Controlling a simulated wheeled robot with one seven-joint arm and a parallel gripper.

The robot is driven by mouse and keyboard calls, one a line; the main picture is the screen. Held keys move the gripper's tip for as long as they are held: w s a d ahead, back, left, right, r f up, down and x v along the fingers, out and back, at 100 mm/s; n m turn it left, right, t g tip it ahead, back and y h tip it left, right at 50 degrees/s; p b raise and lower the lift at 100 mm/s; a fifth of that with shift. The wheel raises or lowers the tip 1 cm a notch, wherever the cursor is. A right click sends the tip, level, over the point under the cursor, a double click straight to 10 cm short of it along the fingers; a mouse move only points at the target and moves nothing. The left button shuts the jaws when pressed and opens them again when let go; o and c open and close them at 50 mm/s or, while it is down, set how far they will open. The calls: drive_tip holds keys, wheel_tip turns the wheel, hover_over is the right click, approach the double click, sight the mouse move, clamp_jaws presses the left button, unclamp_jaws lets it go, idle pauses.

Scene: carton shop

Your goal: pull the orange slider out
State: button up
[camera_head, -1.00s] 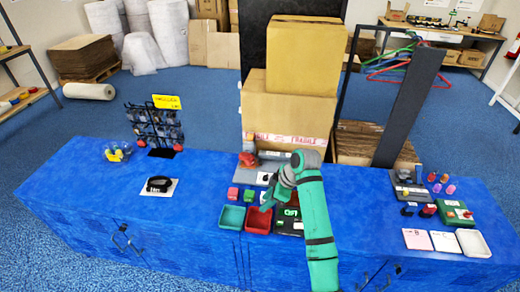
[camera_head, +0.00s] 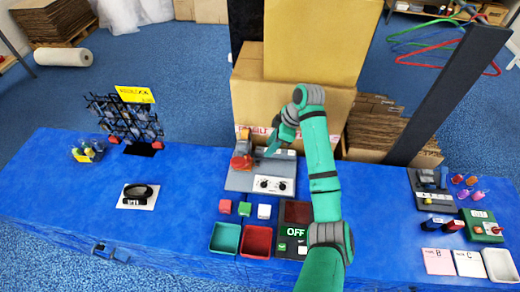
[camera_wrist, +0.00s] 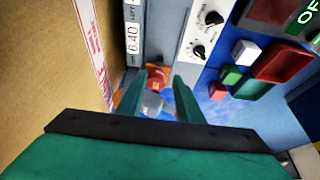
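An orange-red part (camera_head: 241,161), which looks like the orange slider, sits at the left end of a grey device (camera_head: 235,182) on the blue bench. In the wrist view the orange-red part (camera_wrist: 158,74) shows between and beyond my fingers, with a rounded grey piece in front of it. My gripper (camera_head: 271,148) is above the back of the device, right of the orange part in the head view. In the wrist view my gripper (camera_wrist: 158,97) is open, its two green fingers apart with nothing visibly clasped. Whether a finger touches the part cannot be told.
Large cartons (camera_head: 290,105) stand close behind the device. A white knob panel (camera_head: 270,185), small coloured blocks, a green tray (camera_head: 225,238), a red tray (camera_head: 257,241) and an OFF sign lie in front. A dark rack (camera_head: 125,118) stands left.

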sight(258, 162)
drive_tip(key=x, duration=1)
drive_tip(key=shift+f, duration=0.4)
clamp_jaws()
